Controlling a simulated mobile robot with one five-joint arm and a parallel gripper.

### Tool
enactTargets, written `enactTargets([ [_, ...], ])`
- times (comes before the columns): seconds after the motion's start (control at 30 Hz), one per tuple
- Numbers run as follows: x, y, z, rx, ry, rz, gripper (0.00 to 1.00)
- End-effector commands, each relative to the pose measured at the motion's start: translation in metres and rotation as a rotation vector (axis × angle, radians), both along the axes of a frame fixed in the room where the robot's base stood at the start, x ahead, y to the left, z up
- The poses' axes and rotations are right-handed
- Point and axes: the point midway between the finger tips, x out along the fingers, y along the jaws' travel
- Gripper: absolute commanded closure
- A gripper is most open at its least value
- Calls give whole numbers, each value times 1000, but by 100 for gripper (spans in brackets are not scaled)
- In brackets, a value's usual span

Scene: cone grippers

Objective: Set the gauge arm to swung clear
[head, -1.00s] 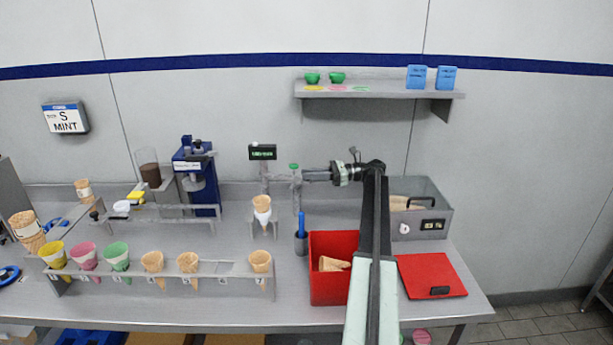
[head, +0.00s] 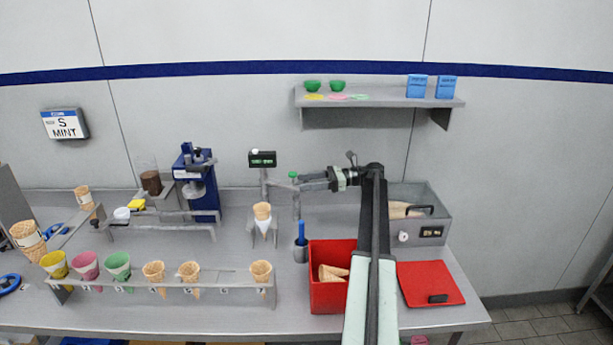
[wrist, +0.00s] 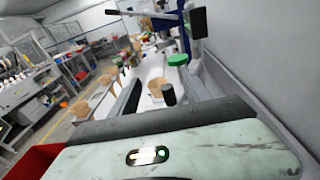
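The gauge stand is a grey post with a black, green-lit display (head: 262,159) on top. A grey horizontal gauge arm (head: 279,184) reaches right from the post to a green-topped upright rod (head: 296,205). A cone in a white sleeve (head: 262,222) stands in the holder at the post. My gripper (head: 304,184) comes from the right and is at the rod's upper part. In the wrist view the green cap (wrist: 178,60) and a black cylinder (wrist: 168,94) show between my spread fingers. I cannot tell whether either finger touches the rod.
A red bin (head: 328,298) with cones stands below my arm. A small cup with a blue tool (head: 301,247) stands just under the rod. A cone rack (head: 215,295) is in front, a blue machine (head: 196,180) to the left, and a grey box (head: 432,211) to the right.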

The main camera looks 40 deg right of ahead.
Motion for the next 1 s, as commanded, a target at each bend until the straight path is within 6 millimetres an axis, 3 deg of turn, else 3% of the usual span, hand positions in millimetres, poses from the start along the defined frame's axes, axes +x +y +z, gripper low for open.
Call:
enactTargets([
  [0.03,-20,15,26,50,-81,6,62],
  [0.4,-94,67,33,48,-75,6,62],
  [0.6,-107,76,33,48,-74,7,62],
  [0.83,-107,75,33,48,-73,7,62],
  [0.87,-107,75,33,48,-73,7,65],
  [1.0,-107,76,33,49,-73,8,100],
])
